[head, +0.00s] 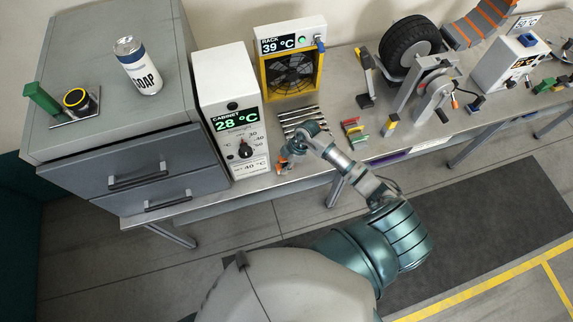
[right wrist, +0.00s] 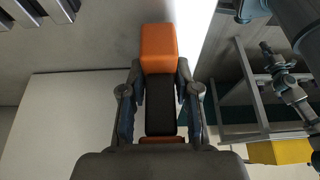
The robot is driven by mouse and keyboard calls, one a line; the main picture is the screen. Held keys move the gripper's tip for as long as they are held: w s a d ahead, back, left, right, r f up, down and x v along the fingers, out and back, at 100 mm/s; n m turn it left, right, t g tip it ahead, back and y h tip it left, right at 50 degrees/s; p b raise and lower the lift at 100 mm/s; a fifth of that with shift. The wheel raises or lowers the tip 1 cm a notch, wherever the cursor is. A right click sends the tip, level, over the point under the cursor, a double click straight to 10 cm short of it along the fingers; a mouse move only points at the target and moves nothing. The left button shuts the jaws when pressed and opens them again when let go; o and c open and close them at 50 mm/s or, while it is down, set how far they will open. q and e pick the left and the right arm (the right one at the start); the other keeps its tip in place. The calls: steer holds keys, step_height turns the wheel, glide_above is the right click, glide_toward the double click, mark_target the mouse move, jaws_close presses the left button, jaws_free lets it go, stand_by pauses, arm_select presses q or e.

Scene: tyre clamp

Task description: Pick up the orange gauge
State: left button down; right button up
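The orange gauge (right wrist: 158,48) fills the middle of the right wrist view as an orange block with a black middle part and a little orange near the palm. My right gripper (right wrist: 160,75) has its two fingers along both sides of the gauge and appears shut on it. In the head view my right gripper (head: 285,158) is low at the bench's front edge, just right of the white cabinet, with a bit of orange at its tips. I cannot tell whether the gauge touches the bench. What may be my left arm shows small at the right wrist view's right side.
The white cabinet (head: 225,95) reading 28 °C stands close left of my right gripper. Metal tools (head: 300,117) lie behind it. Small coloured blocks (head: 353,130) lie to the right. A rack with a fan (head: 291,75) and a tyre (head: 408,42) stand farther back.

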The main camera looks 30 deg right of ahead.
mark_target(283, 162)
steer(key=shift+a, duration=0.1)
jaws_close()
steer(key=shift+a, duration=0.15)
steer(key=shift+a+r, duration=0.3)
steer(key=shift+a, duration=0.15)
steer(key=shift+r, duration=0.7)
steer(key=shift+v, duration=1.05)
arm_select(q)
steer(key=shift+a+f+b, duration=0.7)
steer(key=shift+f+b, duration=0.1)
steer(key=shift+f, duration=0.1)
arm_select(e)
steer(key=s+d+r, duration=0.1)
steer(key=s+d, duration=0.1)
steer(key=s, duration=1.3)
steer(key=shift+s+d+r, duration=0.2)
steer(key=shift+s+d, duration=0.1)
steer(key=shift+d, duration=0.05)
